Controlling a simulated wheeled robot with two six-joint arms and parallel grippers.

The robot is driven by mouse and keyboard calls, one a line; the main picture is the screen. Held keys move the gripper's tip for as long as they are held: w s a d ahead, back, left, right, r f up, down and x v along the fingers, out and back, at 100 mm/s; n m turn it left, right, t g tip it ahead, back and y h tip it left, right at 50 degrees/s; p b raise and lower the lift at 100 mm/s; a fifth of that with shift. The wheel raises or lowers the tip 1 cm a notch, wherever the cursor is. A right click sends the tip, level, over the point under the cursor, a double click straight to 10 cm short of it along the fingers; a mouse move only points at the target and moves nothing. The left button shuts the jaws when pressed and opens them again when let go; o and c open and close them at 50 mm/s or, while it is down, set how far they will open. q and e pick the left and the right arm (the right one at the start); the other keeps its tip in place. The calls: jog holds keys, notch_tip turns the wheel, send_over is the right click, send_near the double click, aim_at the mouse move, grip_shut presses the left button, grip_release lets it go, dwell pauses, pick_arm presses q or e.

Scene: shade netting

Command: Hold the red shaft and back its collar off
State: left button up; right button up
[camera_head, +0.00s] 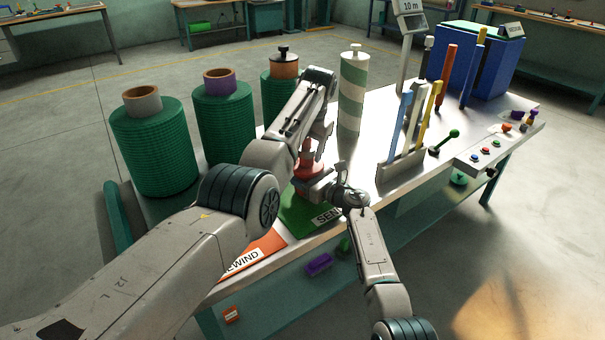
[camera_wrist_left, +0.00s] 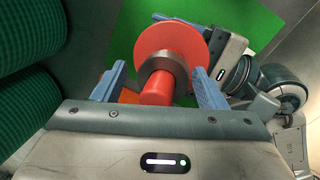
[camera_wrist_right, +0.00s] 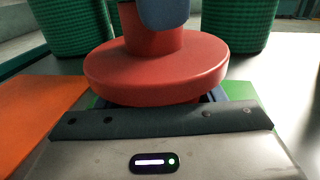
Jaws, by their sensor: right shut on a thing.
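The red shaft (camera_head: 308,172) stands upright on the green pad (camera_head: 296,213) near the bench's front edge. In the left wrist view its end (camera_wrist_left: 157,88) points toward the camera, with a grey collar (camera_wrist_left: 165,62) around it above a wide red flange (camera_wrist_left: 190,40). My left gripper (camera_wrist_left: 158,72) is above, open, its blue fingers on either side of the shaft and collar. My right gripper (camera_head: 317,187) comes from the front right and is shut on the shaft below the flange (camera_wrist_right: 155,70); its grip is mostly hidden. A left finger (camera_wrist_right: 163,12) covers the shaft's upper part there.
Three green netting rolls (camera_head: 153,150) stand left, and a green-and-white striped roll (camera_head: 352,95) behind. An orange pad (camera_head: 262,250) lies left of the green pad. A rack (camera_head: 402,165) of coloured upright bars and a blue bin (camera_head: 482,60) stand right.

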pick_arm(q)
jog(key=shift+s+d, duration=0.1)
jog(key=shift+w+v, duration=0.2)
jog(key=shift+v, duration=1.2)
jog(key=shift+r, duration=0.1)
jog(key=m, duration=0.3)
jog(key=shift+h, duration=0.3)
jog(key=m, duration=0.3)
jog(key=m+h, duration=0.1)
jog(key=m, duration=0.1)
jog(key=shift+a+m, duration=0.25)
jog(key=shift+m, duration=0.15)
jog(key=shift+f+t, duration=0.3)
jog(key=shift+f, duration=1.2)
